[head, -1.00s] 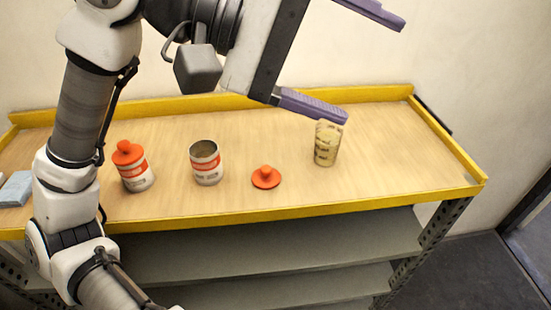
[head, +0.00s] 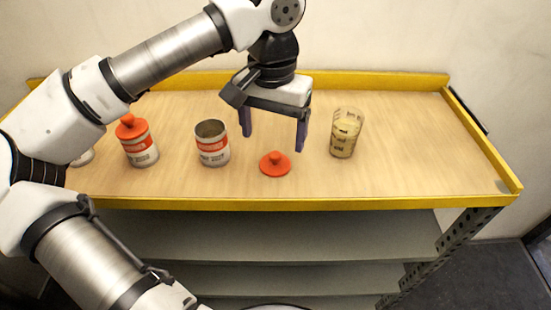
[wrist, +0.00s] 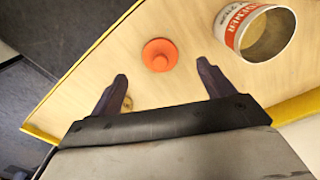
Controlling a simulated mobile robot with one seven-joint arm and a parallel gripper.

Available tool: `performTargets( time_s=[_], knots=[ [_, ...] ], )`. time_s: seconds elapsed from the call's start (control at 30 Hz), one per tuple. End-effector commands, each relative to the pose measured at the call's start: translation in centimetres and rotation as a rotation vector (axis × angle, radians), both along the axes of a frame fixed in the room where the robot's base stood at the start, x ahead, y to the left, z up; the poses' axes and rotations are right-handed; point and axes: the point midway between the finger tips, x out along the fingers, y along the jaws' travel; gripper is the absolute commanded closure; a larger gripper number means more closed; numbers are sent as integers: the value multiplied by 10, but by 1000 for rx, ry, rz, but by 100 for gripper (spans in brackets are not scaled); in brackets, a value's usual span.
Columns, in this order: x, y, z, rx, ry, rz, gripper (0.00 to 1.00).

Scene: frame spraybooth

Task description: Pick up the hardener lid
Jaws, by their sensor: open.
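The orange hardener lid (head: 275,164), a flat disc with a knob, lies knob up on the wooden bench top near its front edge. In the wrist view the lid (wrist: 160,55) sits just beyond the fingertips, roughly centred between them. My gripper (head: 273,141) is open and empty, pointing down above the bench behind the lid, apart from it. An open can (head: 213,151) with a white and orange label stands left of the lid; its label in the wrist view (wrist: 235,22) reads partly "DENER".
A can with an orange lid on (head: 140,148) stands further left. A clear cup with yellowish content (head: 345,138) stands right of the lid. A yellow rim (head: 330,204) edges the bench (head: 420,150), whose right part is clear. Grey shelves (head: 300,237) lie below.

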Motion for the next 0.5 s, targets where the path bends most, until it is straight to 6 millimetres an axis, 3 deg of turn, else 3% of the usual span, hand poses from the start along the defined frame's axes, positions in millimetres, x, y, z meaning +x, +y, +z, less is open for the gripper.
performTargets(
  time_s=[0.27, 0.5],
  knots=[
    [2, -1, -21, -1, 0, -1, 19],
    [7, -4, -55, -1, 2, -1, 19]
  ],
)
